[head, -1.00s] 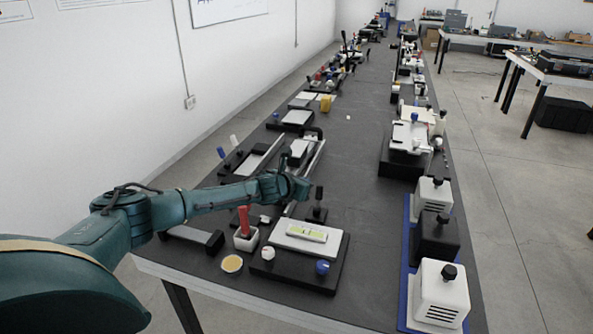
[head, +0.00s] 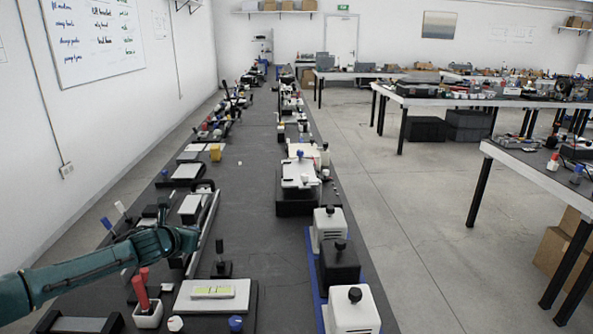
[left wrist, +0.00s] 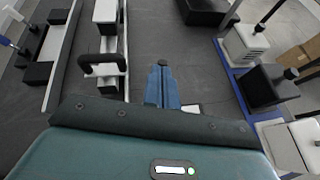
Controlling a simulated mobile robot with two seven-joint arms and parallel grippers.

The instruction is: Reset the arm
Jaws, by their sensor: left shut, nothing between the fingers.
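My left arm comes in from the left in the head view. Its gripper (head: 186,240) is over the near left part of the long dark table (head: 262,224), beside a long metal rail (head: 205,232). In the left wrist view the blue-green fingers (left wrist: 161,88) are together with nothing between them, above bare table. A black handle (left wrist: 103,68) stands to the left of the fingers there. My right gripper is in neither view.
A red-handled tool in a white cup (head: 147,313) and a black fixture with a white plate (head: 213,294) stand near the gripper. White boxes with black knobs (head: 352,311) line the right edge. The table's middle strip is clear. Other tables (head: 440,101) stand at right.

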